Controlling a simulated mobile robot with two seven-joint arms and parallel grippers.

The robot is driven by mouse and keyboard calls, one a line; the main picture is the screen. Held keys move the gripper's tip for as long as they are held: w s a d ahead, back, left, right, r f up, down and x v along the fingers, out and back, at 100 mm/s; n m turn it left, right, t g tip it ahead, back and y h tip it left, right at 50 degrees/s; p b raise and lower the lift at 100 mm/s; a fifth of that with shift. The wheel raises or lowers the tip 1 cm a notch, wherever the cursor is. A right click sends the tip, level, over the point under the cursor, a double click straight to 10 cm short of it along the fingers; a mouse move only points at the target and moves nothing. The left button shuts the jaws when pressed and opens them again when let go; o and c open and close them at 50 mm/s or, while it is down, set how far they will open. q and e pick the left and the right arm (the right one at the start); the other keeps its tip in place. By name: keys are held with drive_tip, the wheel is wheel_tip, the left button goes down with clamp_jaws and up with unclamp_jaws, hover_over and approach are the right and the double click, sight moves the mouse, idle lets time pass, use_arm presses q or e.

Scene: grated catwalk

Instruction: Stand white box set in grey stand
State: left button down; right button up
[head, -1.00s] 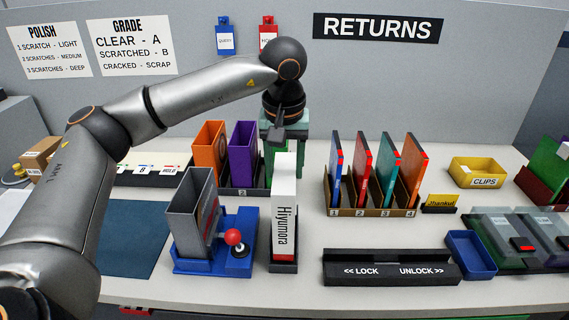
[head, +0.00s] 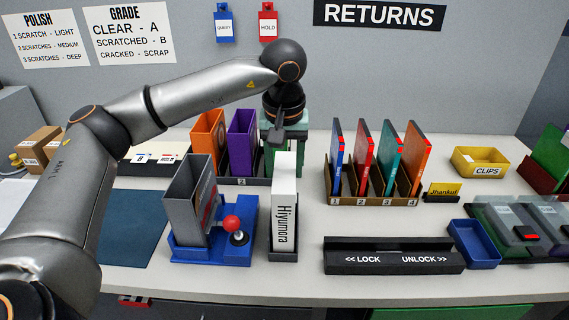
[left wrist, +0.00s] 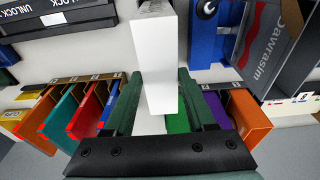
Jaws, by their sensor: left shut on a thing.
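The white box set (head: 284,190), marked Hiyumora, is upright with its lower end in the dark grey stand (head: 283,257). Its red bottom band is hidden by the stand. I cannot tell whether it rests on the stand's floor. My left gripper (head: 284,143) is at the upper back of the box, shut on it; its fingertips are largely hidden in the head view. In the left wrist view the white box (left wrist: 158,60) lies between the green fingers of my left gripper (left wrist: 158,88). My right gripper is not in view.
Close on the left is a blue base (head: 205,255) with a red-knobbed joystick and a grey case (head: 186,210). Orange and purple cases (head: 242,135) stand behind. A brown rack (head: 375,196) of coloured cases and a black lock bar (head: 392,256) are right.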

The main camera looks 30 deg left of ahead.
use_arm(q)
drive_tip(key=shift+r, duration=0.1)
unclamp_jaws()
idle(0.5)
drive_tip(key=shift+r+p, duration=3.35)
drive_tip(key=shift+r, duration=0.65)
drive_tip(key=shift+f, duration=0.1)
